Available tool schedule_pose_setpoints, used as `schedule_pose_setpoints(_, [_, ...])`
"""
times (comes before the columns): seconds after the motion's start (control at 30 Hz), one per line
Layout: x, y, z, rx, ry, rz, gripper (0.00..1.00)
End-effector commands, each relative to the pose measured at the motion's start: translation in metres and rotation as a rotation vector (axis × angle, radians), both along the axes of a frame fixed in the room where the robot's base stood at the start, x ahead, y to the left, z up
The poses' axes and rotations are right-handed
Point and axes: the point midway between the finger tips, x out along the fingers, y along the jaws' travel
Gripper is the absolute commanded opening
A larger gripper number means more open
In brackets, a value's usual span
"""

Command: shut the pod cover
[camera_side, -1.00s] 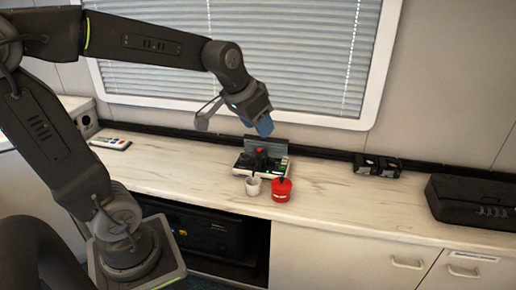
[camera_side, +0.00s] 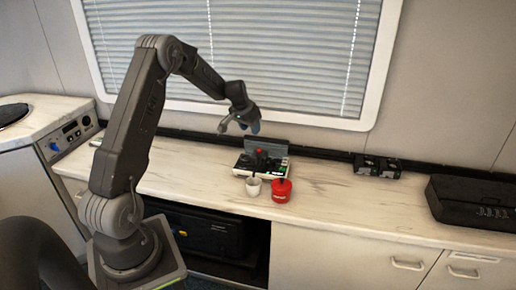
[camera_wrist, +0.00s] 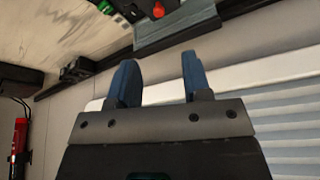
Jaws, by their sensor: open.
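The pod (camera_side: 262,163) sits on the counter below the window, a small white and dark box with a red part on top. Its grey cover (camera_side: 268,147) stands raised along the back edge; in the wrist view the cover (camera_wrist: 178,29) shows at the top, beyond the fingertips. My gripper (camera_side: 248,124) is up and left of the cover, close to the window blind. In the wrist view its two blue fingers (camera_wrist: 157,75) are apart with nothing between them. The gap between fingers and cover is hard to judge.
Small black boxes (camera_side: 377,166) and a black case (camera_side: 478,205) lie to the right. The counter (camera_side: 335,195) between is clear.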

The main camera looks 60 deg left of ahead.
Motion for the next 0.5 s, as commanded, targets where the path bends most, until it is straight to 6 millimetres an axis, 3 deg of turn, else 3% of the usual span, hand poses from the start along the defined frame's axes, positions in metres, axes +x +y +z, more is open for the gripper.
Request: schedule_pose_setpoints(0.5, [0.035, 0.013, -0.093, -0.001, 0.003, -0.002, 0.45])
